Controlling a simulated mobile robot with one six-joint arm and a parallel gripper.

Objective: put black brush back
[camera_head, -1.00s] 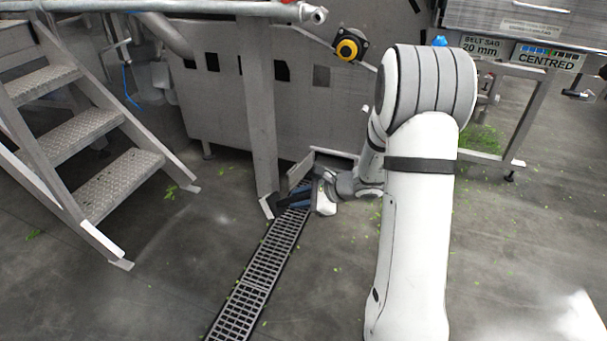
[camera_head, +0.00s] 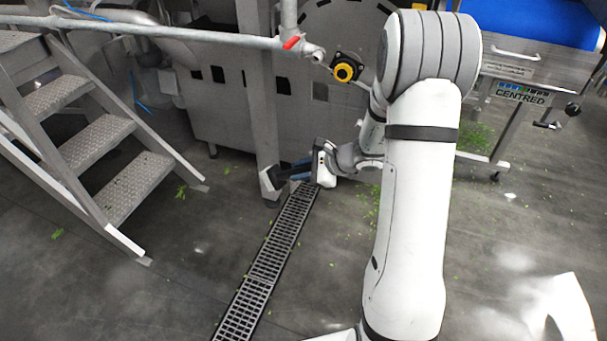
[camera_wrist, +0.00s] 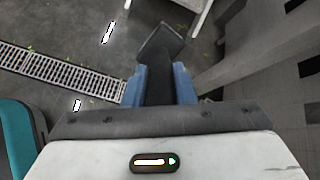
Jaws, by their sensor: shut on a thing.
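My gripper (camera_head: 297,171) is low near the floor, beside the foot of a grey post in the head view. Its two blue fingers (camera_wrist: 158,84) are shut on the black brush. In the wrist view the dark handle (camera_wrist: 157,92) lies between the fingers, and the flat dark head (camera_wrist: 160,42) extends beyond them. In the head view the brush's dark end (camera_head: 270,182) appears by the foot of the post. I cannot tell whether it touches the post or floor. No place for the brush can be made out.
A floor drain grating (camera_head: 265,262) runs below the gripper. Metal steps (camera_head: 110,150) stand left, with a railing (camera_head: 200,38) above. A grey machine (camera_head: 235,110) is behind, and a blue-belted conveyor (camera_head: 535,20) back right. Green scraps litter the floor. A teal thing (camera_wrist: 18,140) edges the wrist view.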

